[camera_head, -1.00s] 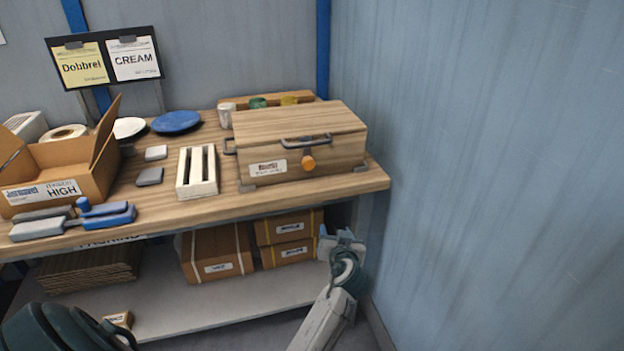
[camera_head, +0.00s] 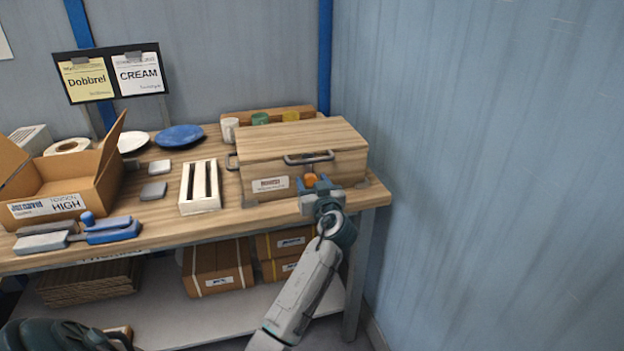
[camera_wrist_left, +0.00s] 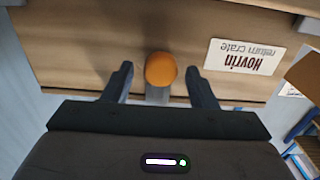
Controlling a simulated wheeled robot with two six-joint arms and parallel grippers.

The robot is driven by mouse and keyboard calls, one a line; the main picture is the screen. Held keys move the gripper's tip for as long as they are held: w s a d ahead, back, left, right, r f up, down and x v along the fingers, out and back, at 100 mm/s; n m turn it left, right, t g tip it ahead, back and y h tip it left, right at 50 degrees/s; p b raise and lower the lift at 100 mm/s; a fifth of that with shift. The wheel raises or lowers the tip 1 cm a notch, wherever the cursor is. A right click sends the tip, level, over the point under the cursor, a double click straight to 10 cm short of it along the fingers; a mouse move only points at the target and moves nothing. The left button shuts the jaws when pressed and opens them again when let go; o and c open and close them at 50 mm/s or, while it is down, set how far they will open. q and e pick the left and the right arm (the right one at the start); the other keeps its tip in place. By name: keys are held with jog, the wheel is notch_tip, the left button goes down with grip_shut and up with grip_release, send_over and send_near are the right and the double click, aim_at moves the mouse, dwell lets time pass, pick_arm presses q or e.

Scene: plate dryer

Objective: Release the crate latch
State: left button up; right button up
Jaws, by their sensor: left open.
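The wooden crate (camera_head: 262,165) stands shut on the right end of the workbench, with a metal handle (camera_head: 308,158) on its front. The orange latch knob (camera_head: 310,180) sticks out low on the crate's front. My left gripper (camera_head: 321,187) is at the knob, open. In the left wrist view, the knob (camera_wrist_left: 161,69) lies between the two spread fingertips (camera_wrist_left: 159,78), with visible gaps on both sides. The crate's front (camera_wrist_left: 90,45) fills that view, with a label reading "Hovrin return crate" (camera_wrist_left: 246,57). My right gripper is not in view.
The bench (camera_head: 165,218) also holds a white slatted rack (camera_head: 200,206), an open cardboard box (camera_head: 100,185), a blue plate (camera_head: 180,136) and a blue tape tool (camera_head: 110,232). Boxes (camera_head: 215,286) sit on the shelf below. A wall (camera_head: 480,180) rises right of the bench.

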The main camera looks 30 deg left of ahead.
pick_arm(q)
jog(key=shift+w+a, duration=0.2)
jog(key=shift+a, duration=0.1)
jog(key=c, duration=0.9)
